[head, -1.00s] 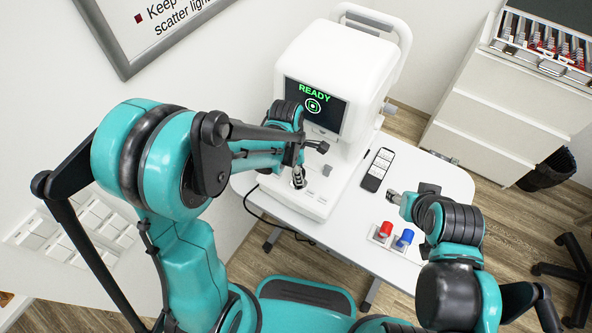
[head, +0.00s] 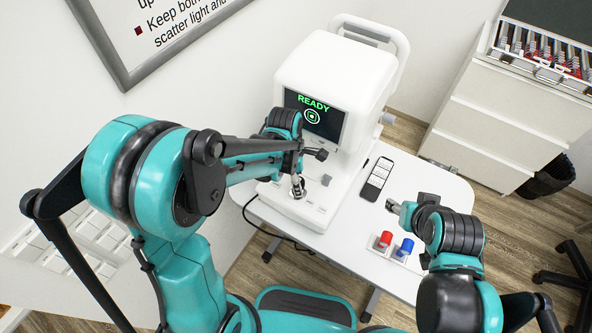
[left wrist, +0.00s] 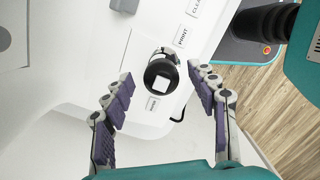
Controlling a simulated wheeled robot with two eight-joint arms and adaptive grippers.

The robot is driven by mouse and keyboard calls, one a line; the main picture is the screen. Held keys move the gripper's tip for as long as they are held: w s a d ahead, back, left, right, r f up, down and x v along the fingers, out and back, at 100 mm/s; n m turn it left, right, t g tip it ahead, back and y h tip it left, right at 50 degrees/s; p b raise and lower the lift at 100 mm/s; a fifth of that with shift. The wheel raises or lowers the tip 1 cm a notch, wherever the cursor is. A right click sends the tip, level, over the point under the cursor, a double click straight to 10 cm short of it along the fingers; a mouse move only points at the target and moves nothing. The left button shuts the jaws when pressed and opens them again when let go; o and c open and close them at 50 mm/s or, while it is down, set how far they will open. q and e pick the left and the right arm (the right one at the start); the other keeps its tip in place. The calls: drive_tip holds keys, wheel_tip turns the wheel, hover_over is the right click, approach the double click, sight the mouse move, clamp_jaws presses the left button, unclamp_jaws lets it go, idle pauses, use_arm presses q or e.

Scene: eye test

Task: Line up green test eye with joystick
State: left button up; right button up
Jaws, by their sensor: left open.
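The white eye-test machine (head: 335,75) stands on a white table. Its dark screen (head: 325,132) reads READY in green above a round green eye mark (head: 311,116). The joystick (left wrist: 162,80) shows in the left wrist view as a dark round knob with a white square on top, on the machine's base. My left gripper (left wrist: 160,76) is open, with one finger on each side of the joystick; contact is not visible. In the head view my left gripper (head: 298,174) is low in front of the screen. My right gripper (head: 394,207) hangs over the table's right side; its jaws are too small to read.
A black and white handheld device (head: 376,179) lies right of the machine. A red button (head: 384,241) and a blue button (head: 405,247) are near the table's front. A white drawer cabinet (head: 500,120) stands at the right. Labelled buttons lie near the joystick.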

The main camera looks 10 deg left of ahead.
use_arm(q)
wheel_tip(320, 180, up, 11)
drive_tip(key=a, duration=0.1)
drive_tip(key=s+a+r+m+t, duration=0.1)
drive_tip(key=s+a+m+t, duration=0.2)
drive_tip(key=m, duration=0.7)
drive_tip(key=s+a+m+t+y+b, duration=0.1)
drive_tip(key=s+a+m+t, duration=0.2)
drive_tip(key=s+m, duration=0.4)
drive_tip(key=a+m, duration=0.1)
drive_tip(key=m, duration=0.2)
drive_tip(key=shift+s+a+r+m+t, duration=0.2)
drive_tip(key=shift+r+m+t, duration=0.15)
drive_tip(key=shift+m+t, duration=0.05)
